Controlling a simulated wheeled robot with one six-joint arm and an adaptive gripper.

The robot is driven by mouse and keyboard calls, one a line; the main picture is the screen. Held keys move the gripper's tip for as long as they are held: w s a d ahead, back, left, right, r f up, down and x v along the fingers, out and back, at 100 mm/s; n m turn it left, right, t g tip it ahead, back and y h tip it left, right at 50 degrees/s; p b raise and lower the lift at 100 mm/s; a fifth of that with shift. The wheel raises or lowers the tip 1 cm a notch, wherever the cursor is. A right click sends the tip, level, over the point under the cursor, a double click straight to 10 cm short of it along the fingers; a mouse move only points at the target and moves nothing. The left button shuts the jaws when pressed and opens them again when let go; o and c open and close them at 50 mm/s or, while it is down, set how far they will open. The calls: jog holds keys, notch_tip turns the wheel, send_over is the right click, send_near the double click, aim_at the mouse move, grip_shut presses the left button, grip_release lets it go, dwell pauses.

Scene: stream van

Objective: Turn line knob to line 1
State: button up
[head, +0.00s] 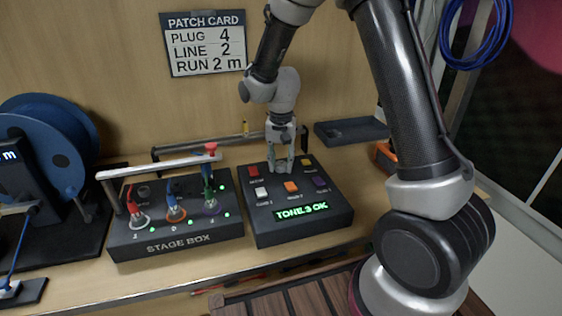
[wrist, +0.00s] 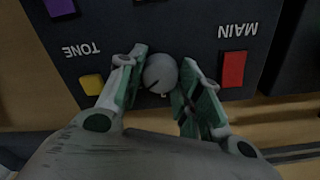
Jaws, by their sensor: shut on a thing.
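The line knob (wrist: 160,70) is a round grey knob with a dark pointer mark, between the MAIN and TONE buttons in the wrist view. My gripper (wrist: 163,80) is shut on it, with one green-padded finger on each side. In the head view my gripper (head: 284,160) points down at the back of the dark button box (head: 330,222), and the knob is hidden there. The knob's line numbers are mostly covered, so its setting cannot be read. The box's green display (head: 301,212) reads TONE.3 OK. The patch card (head: 203,45) reads PLUG 4, LINE 2, RUN 2 m.
A red button (wrist: 233,69) and a yellow button (wrist: 91,84) flank the knob. The stage box (head: 180,242) with several coloured plugs stands to the left, under a pale bar. A blue cable reel (head: 50,125) is farther left. A dark tray (head: 350,131) lies behind, right.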

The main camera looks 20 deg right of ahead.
aim_at(281, 163)
jog(key=n, duration=1.1)
jog(key=shift+n, duration=0.3)
jog(key=n, duration=1.1)
dwell(0.4)
jog(key=o, duration=1)
jog(key=shift+o, duration=0.2)
notch_tip(281, 163, up, 12)
